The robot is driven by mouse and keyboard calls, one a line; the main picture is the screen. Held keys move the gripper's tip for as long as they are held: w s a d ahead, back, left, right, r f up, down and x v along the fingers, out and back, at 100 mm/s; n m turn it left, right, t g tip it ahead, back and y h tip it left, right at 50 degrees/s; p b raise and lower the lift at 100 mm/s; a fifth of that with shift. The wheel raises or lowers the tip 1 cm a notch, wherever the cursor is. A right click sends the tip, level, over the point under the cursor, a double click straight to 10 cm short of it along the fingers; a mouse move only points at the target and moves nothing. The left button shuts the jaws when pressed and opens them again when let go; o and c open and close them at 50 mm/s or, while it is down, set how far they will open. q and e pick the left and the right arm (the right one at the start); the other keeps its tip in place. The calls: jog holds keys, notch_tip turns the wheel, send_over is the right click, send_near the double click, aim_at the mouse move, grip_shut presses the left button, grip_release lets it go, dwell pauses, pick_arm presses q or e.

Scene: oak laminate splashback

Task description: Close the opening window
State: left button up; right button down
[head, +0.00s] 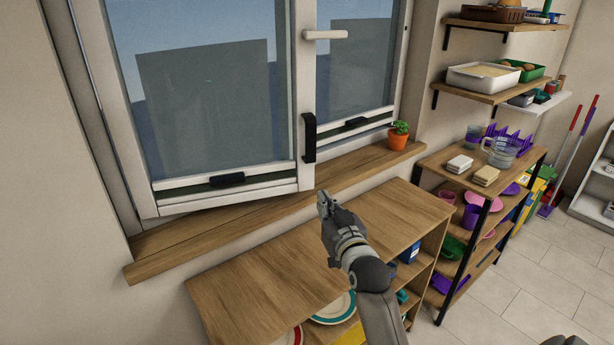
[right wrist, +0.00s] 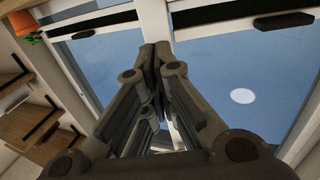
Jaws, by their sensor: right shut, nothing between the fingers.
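The window has a left sash (head: 215,188) with a white frame that stands ajar, its lower right corner swung out over the wooden sill (head: 150,255). A black upright handle (head: 309,138) is on that sash's right edge. A white lever handle (head: 325,35) shows higher up, by the right pane (head: 350,80). My right gripper (head: 324,199) is shut and empty, in front of and below the black handle, apart from it in the head view. In the right wrist view the shut fingers (right wrist: 155,52) point up towards the white window frame (right wrist: 157,20). My left gripper is not in view.
A low wooden cabinet (head: 250,290) with plates on a lower shelf stands under the sill. A potted plant (head: 398,136) sits at the sill's right end. A shelf rack (head: 440,160) with cups and a jug stands right. Wall shelves (head: 490,92) hang above it.

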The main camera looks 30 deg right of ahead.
jog(key=p, duration=0.2)
send_near(304, 172)
jog(key=x, duration=0.5)
jog(key=shift+w+r, duration=0.15)
jog(key=shift+p+x, duration=0.35)
jog(key=shift+x, duration=0.65)
